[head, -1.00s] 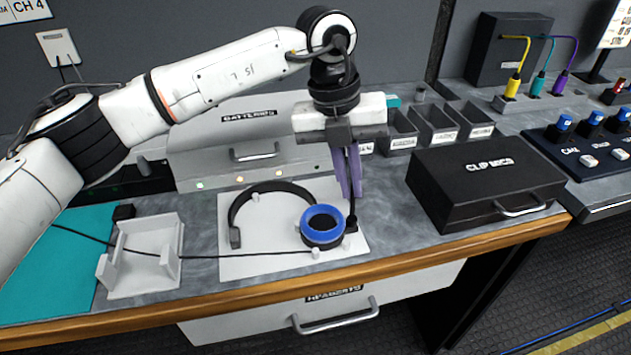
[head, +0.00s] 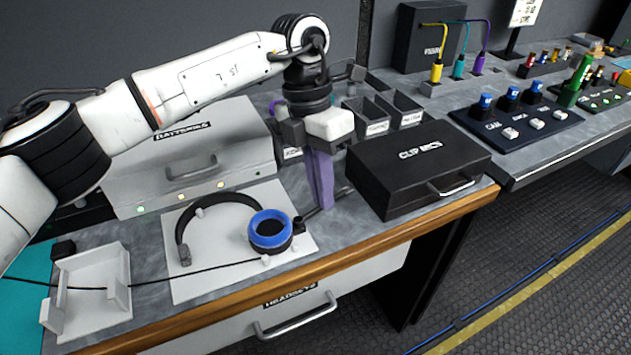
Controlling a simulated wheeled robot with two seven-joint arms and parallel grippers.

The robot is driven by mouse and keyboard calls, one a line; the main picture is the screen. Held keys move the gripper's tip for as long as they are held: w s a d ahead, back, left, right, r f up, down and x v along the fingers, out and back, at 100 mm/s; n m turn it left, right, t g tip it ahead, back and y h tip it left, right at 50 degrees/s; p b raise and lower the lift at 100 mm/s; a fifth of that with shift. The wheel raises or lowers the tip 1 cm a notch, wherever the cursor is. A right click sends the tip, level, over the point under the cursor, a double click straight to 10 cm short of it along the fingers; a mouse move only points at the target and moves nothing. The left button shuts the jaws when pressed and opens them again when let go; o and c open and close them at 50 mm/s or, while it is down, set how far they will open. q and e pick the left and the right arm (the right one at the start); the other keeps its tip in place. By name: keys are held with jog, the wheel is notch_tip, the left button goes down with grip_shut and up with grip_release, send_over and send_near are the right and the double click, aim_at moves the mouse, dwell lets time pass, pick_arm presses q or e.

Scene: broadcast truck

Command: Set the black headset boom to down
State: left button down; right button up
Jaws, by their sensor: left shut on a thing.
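The black headset (head: 222,202) lies on a white board (head: 190,285), with a curved headband and a blue-ringed ear cup (head: 270,231) at the right. A small black block (head: 299,225) sits at the ear cup's right. The thin black boom (head: 311,213) runs from there up and right to my left gripper. My left gripper (head: 324,203) points down with its purple fingers shut on the boom, right of the white board. The fingers hide part of the boom. My right gripper is not in view.
A black CLIP MICS case (head: 415,165) stands close to the right of my left gripper. A grey BATTERIES box (head: 190,160) stands behind the headset. A white cradle (head: 95,290) is at the left. The wooden counter edge (head: 230,300) runs along the front.

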pick_arm(q)
jog(key=m, duration=0.1)
jog(key=s+m, duration=0.1)
jog(key=m, duration=0.1)
jog(key=d+m, duration=0.1)
jog(key=shift+s+d+m+y, duration=0.1)
jog(key=shift+s+m+y, duration=0.2)
jog(key=shift+s+y, duration=0.1)
jog(key=shift+s+d+m+g+y, duration=0.2)
jog(key=shift+s+m, duration=0.3)
jog(key=shift+m, duration=0.55)
jog(key=shift+s+m+g+y, duration=0.1)
jog(key=shift+s+m+y, duration=0.3)
jog(key=shift+m, duration=0.65)
jog(key=shift+s, duration=0.1)
jog(key=c, duration=1.9)
grip_release()
notch_tip(320, 180, up, 10)
jog(key=w, duration=0.2)
jog(key=shift+d, duration=0.1)
